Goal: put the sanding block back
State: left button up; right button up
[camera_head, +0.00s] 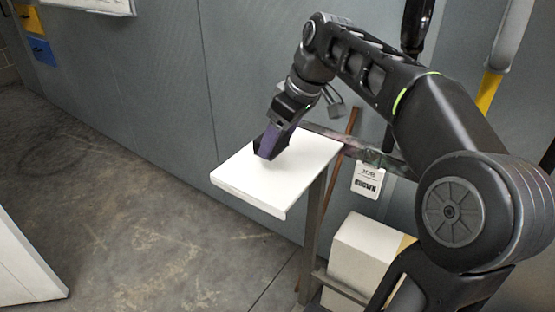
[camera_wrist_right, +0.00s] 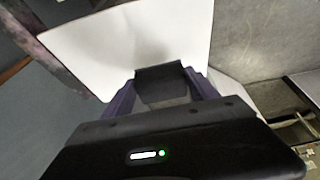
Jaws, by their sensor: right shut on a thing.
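My right gripper (camera_head: 269,150) has purple fingers and reaches down over a white shelf board (camera_head: 315,148) on a metal stand. It is shut on a dark block, the sanding block (camera_wrist_right: 164,84), which shows between the fingers in the wrist view. The white board (camera_wrist_right: 150,40) lies beyond the block there. The block is at or just above the board; I cannot tell whether it touches. The fingers hide part of it in the head view. My left gripper is not in view.
A tag (camera_head: 367,181) hangs from a rail at the board's right. A white box (camera_head: 362,258) stands below. A grey wall (camera_head: 150,80) runs behind. Another white panel (camera_head: 22,262) is at lower left. The board around the gripper looks bare, and concrete floor (camera_head: 130,220) is open at left.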

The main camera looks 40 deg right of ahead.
aim_at(281, 151)
jog(key=shift+f, duration=0.6)
jog(key=shift+f, duration=0.1)
jog(key=shift+f, duration=1.8)
jog(key=o, duration=1.2)
jog(key=p+v, duration=0.2)
jog(key=v, duration=1)
jog(key=shift+p, duration=0.35)
